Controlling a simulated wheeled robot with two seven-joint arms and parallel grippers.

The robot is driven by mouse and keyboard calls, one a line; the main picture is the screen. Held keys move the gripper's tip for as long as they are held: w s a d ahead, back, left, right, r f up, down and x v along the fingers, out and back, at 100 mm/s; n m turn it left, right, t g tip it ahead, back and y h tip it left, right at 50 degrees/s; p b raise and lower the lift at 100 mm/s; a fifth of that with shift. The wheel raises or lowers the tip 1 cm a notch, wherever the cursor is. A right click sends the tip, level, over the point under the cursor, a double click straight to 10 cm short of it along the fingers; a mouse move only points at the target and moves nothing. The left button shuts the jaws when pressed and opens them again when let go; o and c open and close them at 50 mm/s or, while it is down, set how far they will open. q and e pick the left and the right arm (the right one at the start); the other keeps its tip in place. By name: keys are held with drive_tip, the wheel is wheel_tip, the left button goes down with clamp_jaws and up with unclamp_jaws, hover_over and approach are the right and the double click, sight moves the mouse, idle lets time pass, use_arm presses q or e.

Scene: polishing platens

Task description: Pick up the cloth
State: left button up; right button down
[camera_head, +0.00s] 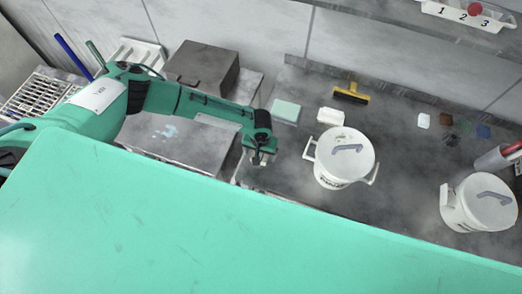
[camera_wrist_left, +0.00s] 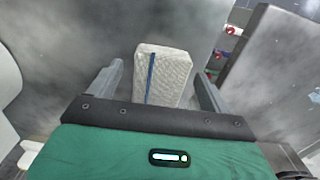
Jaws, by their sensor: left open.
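The cloth (camera_wrist_left: 173,78) is a pale, textured, folded pad with a dark blue stripe. In the left wrist view it lies on the grey worktop, between and slightly beyond the two fingers of my left gripper (camera_wrist_left: 157,75). The fingers are apart, one on each side of the cloth, with a gap on both sides. In the head view my left gripper (camera_head: 262,157) points down over the worktop, left of the nearer white bucket. I cannot make out the cloth there; the gripper seems to hide it. My right gripper is not in view.
A lidded white bucket (camera_head: 342,160) stands close right of my left gripper, and another bucket (camera_head: 480,205) is farther right. A pale green pad (camera_head: 286,111), a white block (camera_head: 330,117) and a yellow-handled scraper (camera_head: 351,93) lie behind. A dark block (camera_head: 203,68) stands at back left.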

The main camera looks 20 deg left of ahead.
use_arm(q)
drive_tip(key=shift+f, duration=0.3)
drive_tip(key=shift+c, duration=0.4)
drive_tip(key=c, duration=1)
drive_tip(key=shift+r, duration=0.15)
wheel_tip(320, 180, up, 20)
drive_tip(key=b, duration=0.4)
